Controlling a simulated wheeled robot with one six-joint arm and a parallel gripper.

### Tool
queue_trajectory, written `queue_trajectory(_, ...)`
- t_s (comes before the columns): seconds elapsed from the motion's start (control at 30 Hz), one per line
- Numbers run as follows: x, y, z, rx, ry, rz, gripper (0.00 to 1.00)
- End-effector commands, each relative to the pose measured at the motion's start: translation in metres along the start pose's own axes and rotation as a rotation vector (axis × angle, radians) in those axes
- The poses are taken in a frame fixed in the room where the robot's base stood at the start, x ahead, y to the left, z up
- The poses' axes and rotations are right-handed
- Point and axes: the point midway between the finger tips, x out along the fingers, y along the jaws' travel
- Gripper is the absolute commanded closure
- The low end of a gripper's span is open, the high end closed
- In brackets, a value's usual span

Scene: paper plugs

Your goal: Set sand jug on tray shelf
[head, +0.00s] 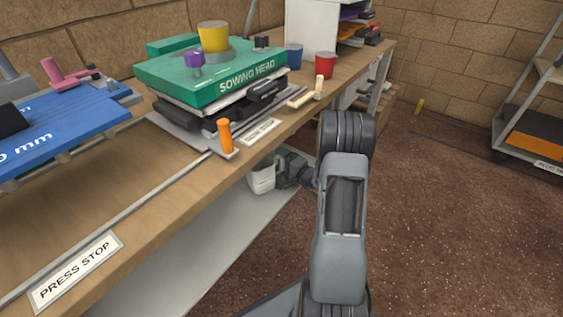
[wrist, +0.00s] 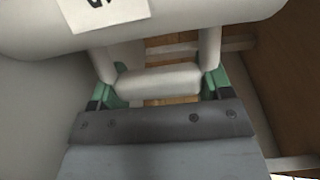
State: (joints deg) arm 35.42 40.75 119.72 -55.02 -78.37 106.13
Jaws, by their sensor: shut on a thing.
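The sand jug, a white vessel (head: 262,181), is below the bench top, over the pale lower shelf (head: 185,262). I cannot tell whether it touches that shelf. In the wrist view its white body (wrist: 190,15) with part of a label fills the top, and its handle (wrist: 158,80) lies between green finger pads. My gripper (wrist: 160,90) is shut on this handle. In the head view my gripper (head: 281,168) is partly hidden by the jug and my arm. I cannot tell for sure which surface is the tray shelf.
The wooden bench (head: 160,215) overhangs the jug. It carries a green sowing head (head: 205,75), a blue plate (head: 60,130), an orange handle (head: 225,136) and red (head: 326,66) and blue (head: 293,57) cups. A rack (head: 535,118) with an orange-black tray stands right; brown floor between is open.

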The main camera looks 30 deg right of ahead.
Motion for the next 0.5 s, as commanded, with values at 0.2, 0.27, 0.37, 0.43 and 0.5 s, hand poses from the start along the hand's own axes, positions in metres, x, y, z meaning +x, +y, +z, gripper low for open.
queue_trajectory(0.2,0.0000,0.0028,0.0001,0.000,0.000,0.000,0.21)
queue_trajectory(0.27,0.0000,0.0027,0.0001,0.000,0.000,0.000,0.16)
queue_trajectory(0.37,0.0000,0.0027,0.0001,0.000,0.000,0.000,0.06)
queue_trajectory(0.43,0.0000,0.0026,0.0001,0.000,0.000,0.000,0.03)
queue_trajectory(0.5,0.0000,0.0026,0.0001,0.000,0.000,0.000,0.03)
